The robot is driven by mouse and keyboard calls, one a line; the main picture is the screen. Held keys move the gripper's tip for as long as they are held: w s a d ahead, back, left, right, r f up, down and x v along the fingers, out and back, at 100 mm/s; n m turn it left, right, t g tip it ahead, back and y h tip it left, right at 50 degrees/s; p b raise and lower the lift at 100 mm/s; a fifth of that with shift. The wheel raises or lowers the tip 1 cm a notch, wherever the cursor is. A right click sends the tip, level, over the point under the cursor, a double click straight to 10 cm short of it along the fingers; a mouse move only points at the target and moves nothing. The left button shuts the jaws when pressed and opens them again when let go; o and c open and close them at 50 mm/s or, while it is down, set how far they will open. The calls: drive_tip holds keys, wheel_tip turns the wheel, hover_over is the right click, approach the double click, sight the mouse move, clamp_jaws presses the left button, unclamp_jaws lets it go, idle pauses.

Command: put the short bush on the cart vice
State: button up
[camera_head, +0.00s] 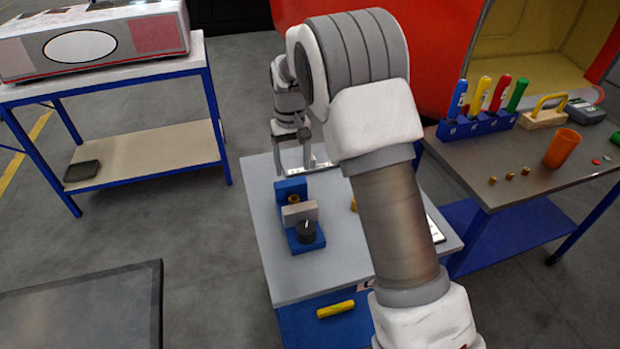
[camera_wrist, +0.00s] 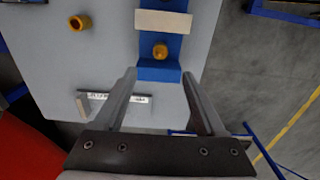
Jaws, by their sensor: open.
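The blue cart vice (camera_head: 291,187) stands on the grey cart top, with a pale movable jaw and a black knob; it also shows in the wrist view (camera_wrist: 158,72). A small brass bush (camera_wrist: 160,51) sits in the vice between the blue end block and the pale jaw, and shows in the head view (camera_head: 294,199). A second brass bush (camera_wrist: 79,23) stands on the cart top beside the vice; my arm partly hides it in the head view (camera_head: 354,205). My gripper (camera_wrist: 159,73) is open and empty, its fingertips apart from the bush in the vice.
A flat labelled item (camera_wrist: 115,97) lies on the cart top (camera_head: 262,230) near my gripper. At right, a workbench (camera_head: 465,160) holds screwdrivers in a blue rack (camera_head: 470,126), an orange cup (camera_head: 562,148) and small brass parts (camera_head: 510,176). A blue-framed shelf table (camera_head: 150,78) stands at left.

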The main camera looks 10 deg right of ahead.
drive_tip(key=s+d+r+m+t, duration=0.1)
drive_tip(key=s+d+r, duration=0.3)
drive_tip(key=s+r, duration=0.35)
drive_tip(key=s+d+r+t, duration=0.1)
drive_tip(key=s+d+r, duration=0.2)
drive_tip(key=s+r, duration=0.45)
drive_tip(key=s+d+r+t, duration=0.1)
drive_tip(key=s+d, duration=0.1)
drive_tip(key=s, duration=0.6)
drive_tip(key=s+d+r+m+t, duration=0.1)
drive_tip(key=s+d+t, duration=0.1)
drive_tip(key=s, duration=0.7)
drive_tip(key=shift+s+d+r+t, duration=0.25)
drive_tip(key=shift+d+t, duration=0.05)
